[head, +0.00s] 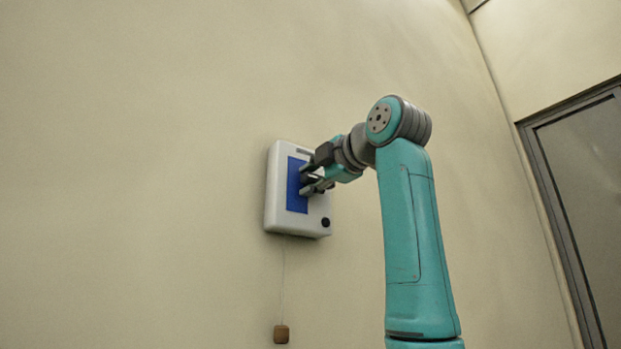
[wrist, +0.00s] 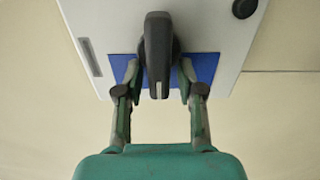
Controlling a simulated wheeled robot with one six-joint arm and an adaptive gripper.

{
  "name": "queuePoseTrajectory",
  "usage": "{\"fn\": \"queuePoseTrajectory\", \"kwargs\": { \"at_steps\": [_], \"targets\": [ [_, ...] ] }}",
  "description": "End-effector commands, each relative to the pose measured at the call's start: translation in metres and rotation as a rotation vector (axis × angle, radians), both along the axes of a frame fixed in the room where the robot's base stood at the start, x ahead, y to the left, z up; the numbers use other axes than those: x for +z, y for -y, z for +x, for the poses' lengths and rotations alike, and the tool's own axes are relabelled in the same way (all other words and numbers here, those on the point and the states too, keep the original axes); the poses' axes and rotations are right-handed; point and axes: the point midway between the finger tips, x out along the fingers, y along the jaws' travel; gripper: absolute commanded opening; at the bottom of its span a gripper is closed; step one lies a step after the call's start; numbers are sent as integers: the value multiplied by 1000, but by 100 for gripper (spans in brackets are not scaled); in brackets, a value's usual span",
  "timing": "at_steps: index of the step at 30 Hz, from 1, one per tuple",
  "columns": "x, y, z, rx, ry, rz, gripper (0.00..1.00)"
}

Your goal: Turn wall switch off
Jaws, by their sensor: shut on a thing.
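The wall switch is a white box (head: 273,190) with a blue panel (head: 295,202) on the wall, left of my arm in the head view. In the wrist view the box (wrist: 205,28) fills the top, with its blue panel (wrist: 205,66) and a dark grey lever (wrist: 158,50) sticking out from it. My gripper (head: 308,178) is at the panel. In the wrist view the fingers of my gripper (wrist: 158,82) lie on both sides of the lever, shut on it. The fingers hide most of the lever in the head view.
A round dark knob (head: 326,222) sits at the box's lower right corner. A thin cord hangs below the box with a brown block (head: 281,333) at its end. A grey-framed door or panel (head: 585,170) stands at the right. The wall around the box is bare.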

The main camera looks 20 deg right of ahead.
Motion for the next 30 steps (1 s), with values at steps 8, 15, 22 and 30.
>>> {"fn": "queuePoseTrajectory", "kwargs": {
  "at_steps": [8, 15, 22, 30],
  "targets": [
    [-1, 2, 2, -5, -3, 1, 46],
    [0, 1, 1, -3, -1, 2, 46],
    [1, 7, -15, -4, 3, 2, 46],
    [1, 23, -64, -6, 3, 1, 46]
  ]
}}
